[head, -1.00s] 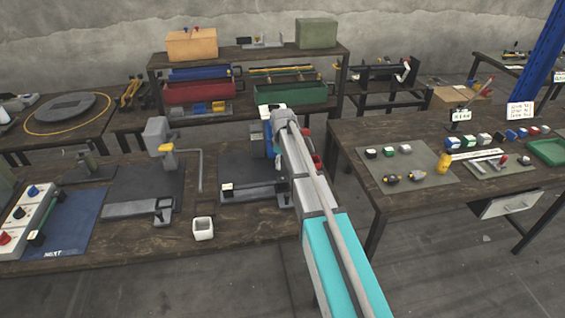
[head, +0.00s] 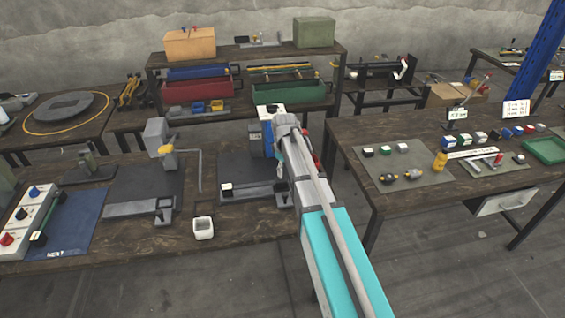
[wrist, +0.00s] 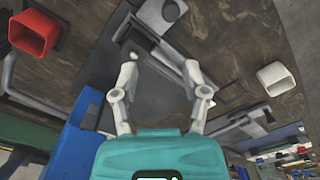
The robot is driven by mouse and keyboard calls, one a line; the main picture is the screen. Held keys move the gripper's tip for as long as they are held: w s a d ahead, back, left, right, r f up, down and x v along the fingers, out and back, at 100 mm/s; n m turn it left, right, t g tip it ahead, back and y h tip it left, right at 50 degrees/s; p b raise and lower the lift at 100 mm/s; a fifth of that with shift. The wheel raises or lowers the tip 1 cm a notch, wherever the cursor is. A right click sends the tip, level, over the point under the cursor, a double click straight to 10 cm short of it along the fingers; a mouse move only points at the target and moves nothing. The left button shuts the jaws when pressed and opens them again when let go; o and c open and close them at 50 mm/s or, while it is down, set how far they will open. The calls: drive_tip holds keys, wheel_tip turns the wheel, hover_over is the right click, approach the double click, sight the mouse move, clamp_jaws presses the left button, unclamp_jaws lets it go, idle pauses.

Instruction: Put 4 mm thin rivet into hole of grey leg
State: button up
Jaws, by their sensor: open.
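My gripper (wrist: 160,72) is open and empty in the wrist view, its two white fingers spread over a dark grey press base (wrist: 162,92). I cannot make out the thin rivet or a hole in either view.
A white cup (head: 203,228) stands at the bench front, also in the wrist view (wrist: 277,78). A red cup (wrist: 33,32) and blue press body (wrist: 75,125) are close by. Another press (head: 157,140) stands left. The right table (head: 385,205) holds small parts on mats.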

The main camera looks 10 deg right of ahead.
drive_tip(key=s, duration=2.1)
drive_tip(key=shift+s+r, duration=0.15)
drive_tip(key=shift+s, duration=0.15)
drive_tip(key=shift+s, duration=0.1)
idle(0.6)
drive_tip(key=m, duration=0.3)
drive_tip(key=s+m, duration=0.1)
drive_tip(key=m, duration=0.2)
drive_tip(key=s+m, duration=0.1)
drive_tip(key=m, duration=0.2)
drive_tip(key=shift+s, duration=0.1)
idle(2.9)
